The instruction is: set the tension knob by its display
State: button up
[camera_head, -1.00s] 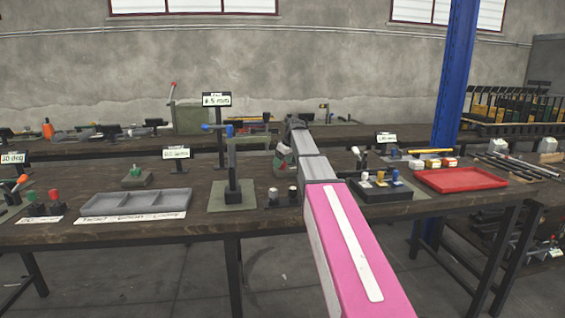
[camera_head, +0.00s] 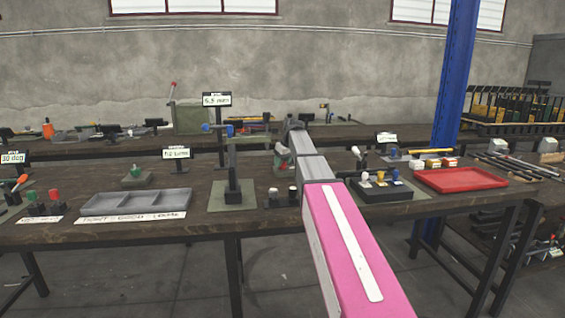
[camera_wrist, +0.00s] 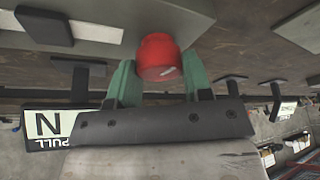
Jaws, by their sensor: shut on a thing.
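The red round knob (camera_wrist: 160,58) with a pale mark on its face is in the wrist view. My gripper (camera_wrist: 158,75) has its green fingers on both sides of the knob and is shut on it. In the head view my gripper (camera_head: 281,165) is at the worktable, partly hidden by my arm. A display marked PULL and N (camera_wrist: 47,127) appears upside down in the wrist view, its number cut off. A small display (camera_head: 386,137) stands right of my arm in the head view, too small to read.
A post press (camera_head: 233,170) with a blue handle stands left of my gripper, under a display (camera_head: 217,99) in mm. A grey tray (camera_head: 135,203) lies further left. A black block of coloured knobs (camera_head: 381,190) and a red tray (camera_head: 460,180) are right of my arm.

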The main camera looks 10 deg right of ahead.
jog(key=m+h, duration=0.1)
jog(key=m, duration=0.3)
jog(key=shift+s+a+t+h, duration=0.1)
jog(key=shift+t+h, duration=0.2)
jog(key=shift+h, duration=0.1)
jog(key=shift+m+h, duration=0.6)
jog(key=shift+m, duration=1.5)
jog(key=o, duration=0.9)
jog(key=shift+s+a+r, duration=0.1)
jog(key=shift+s+r, duration=0.35)
jog(key=shift+r, duration=0.15)
jog(key=s, duration=0.3)
jog(key=s+a, duration=0.1)
jog(key=s, duration=0.7)
jog(key=shift+s+a, duration=0.2)
jog(key=shift+a, duration=0.05)
